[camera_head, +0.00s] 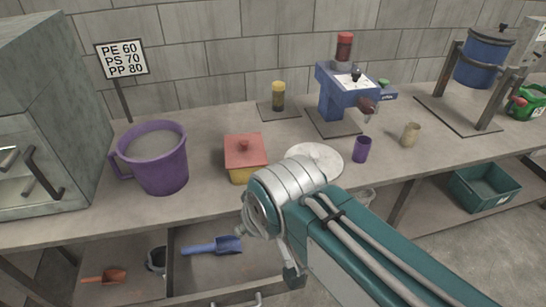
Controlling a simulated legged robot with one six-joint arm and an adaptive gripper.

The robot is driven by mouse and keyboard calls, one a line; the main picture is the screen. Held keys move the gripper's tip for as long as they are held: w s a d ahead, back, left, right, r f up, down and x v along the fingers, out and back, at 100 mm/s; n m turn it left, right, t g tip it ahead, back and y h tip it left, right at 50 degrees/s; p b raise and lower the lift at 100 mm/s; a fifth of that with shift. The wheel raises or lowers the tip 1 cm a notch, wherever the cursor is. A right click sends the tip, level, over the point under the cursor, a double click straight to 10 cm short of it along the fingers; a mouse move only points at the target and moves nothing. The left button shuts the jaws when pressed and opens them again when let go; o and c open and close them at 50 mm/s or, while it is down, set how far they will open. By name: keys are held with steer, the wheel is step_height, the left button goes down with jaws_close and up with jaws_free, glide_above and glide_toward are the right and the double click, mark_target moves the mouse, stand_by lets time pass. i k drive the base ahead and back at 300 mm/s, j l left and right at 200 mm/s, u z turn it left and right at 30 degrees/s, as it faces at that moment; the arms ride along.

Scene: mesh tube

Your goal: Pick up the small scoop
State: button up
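Two scoops show in the head view, both below the worktop. A larger blue scoop (212,246) lies in an open drawer (190,279), right of the orange one. My teal arm reaches in from the lower right, and its grey joint is over the worktop's front edge. A thin grey part of my arm end (291,274) hangs down right of the blue scoop, apart from both scoops. The fingers cannot be made out clearly, and nothing held is visible.
A purple bucket (160,165), a red-lidded yellow box (245,158), a white disc (315,158) and a purple cup (361,149) stand on the worktop (210,195). A dark pot (156,260) sits between the scoops. A green crate (484,188) is at lower right.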

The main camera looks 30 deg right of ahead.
mark_target(228, 244)
steer(key=z, duration=0.5)
steer(key=i+l+u, duration=0.15)
steer(key=l+u, duration=0.15)
steer(key=l, duration=0.25)
steer(key=j+z, duration=0.4)
steer(key=j, duration=0.9)
steer(key=k+j, duration=0.1)
steer(key=j, duration=0.45)
steer(key=j+z, duration=0.1)
steer(key=j, duration=0.45)
steer(key=k+j, duration=0.15)
steer(key=j, duration=0.4)
steer(key=j+z, duration=0.1)
steer(key=j, duration=0.45)
steer(key=k+j, duration=0.15)
steer(key=j, duration=0.4)
steer(key=j+z, duration=0.2)
steer(key=z, duration=1.1)
